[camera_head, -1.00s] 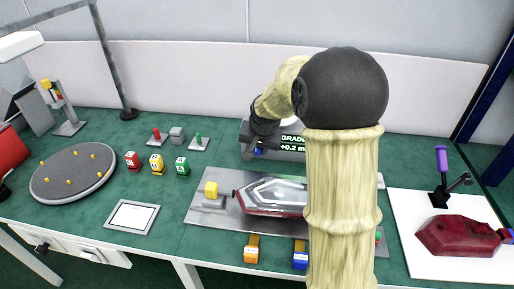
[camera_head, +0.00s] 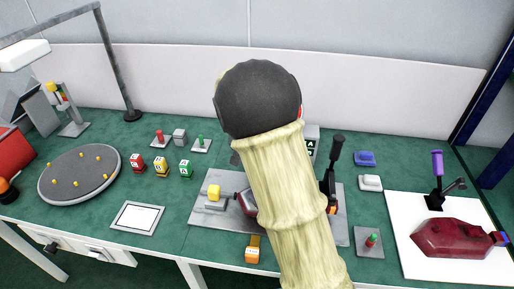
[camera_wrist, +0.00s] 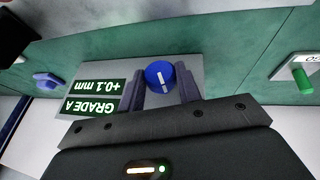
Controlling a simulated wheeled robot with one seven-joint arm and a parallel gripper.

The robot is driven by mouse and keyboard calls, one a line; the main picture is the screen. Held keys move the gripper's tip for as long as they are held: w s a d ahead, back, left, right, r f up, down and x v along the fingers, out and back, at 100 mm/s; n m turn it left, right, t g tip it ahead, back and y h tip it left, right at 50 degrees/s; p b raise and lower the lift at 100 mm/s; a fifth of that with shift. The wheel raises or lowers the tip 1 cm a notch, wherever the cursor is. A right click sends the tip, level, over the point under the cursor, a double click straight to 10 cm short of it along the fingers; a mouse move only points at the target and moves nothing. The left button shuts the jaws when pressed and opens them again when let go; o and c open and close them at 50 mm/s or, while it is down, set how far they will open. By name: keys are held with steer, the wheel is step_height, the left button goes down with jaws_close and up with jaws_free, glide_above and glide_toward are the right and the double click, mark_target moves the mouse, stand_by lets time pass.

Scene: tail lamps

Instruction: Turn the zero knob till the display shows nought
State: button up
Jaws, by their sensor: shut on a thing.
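The zero knob (camera_wrist: 159,73) is a round blue knob with a white line on it, on the grey face of the gauge box (camera_wrist: 192,64). My gripper (camera_wrist: 162,84) is shut on it, one dark finger on each side, in the wrist view. The display (camera_wrist: 97,94) beside the knob appears upside down there and reads +0.1 mm, with a GRADE A panel below that reading in the picture. In the head view my arm hides the gripper, the knob and most of the gauge box (camera_head: 313,139).
A metal plate (camera_head: 205,236) with a red lamp and a black upright lever (camera_head: 335,158) stands in front. A green peg (camera_wrist: 302,81) shows at the right of the wrist view. A round turntable (camera_head: 78,195) is at left; a red lamp (camera_head: 452,237) lies on a white board at right.

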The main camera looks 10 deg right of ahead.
steer(key=h+p, duration=0.1)
steer(key=h, duration=0.1)
steer(key=n+g+h+p, duration=0.1)
steer(key=shift+w+a+h, duration=0.15)
steer(key=shift+a+h, duration=0.2)
steer(key=shift+h, duration=0.05)
steer(key=shift+a+f+n+g+h+p, duration=0.15)
steer(key=shift+g+h+p, duration=0.1)
steer(key=shift+h+p, duration=0.35)
steer(key=shift+d+f+n+g+h+p, duration=0.15)
steer(key=shift+g+h+p, duration=0.1)
steer(key=shift+h, duration=0.55)
steer(key=shift+a, duration=0.1)
steer(key=o, duration=1)
steer(key=shift+r, duration=0.15)
steer(key=p+v, duration=0.1)
steer(key=v, duration=1.6)
steer(key=shift+a, duration=0.2)
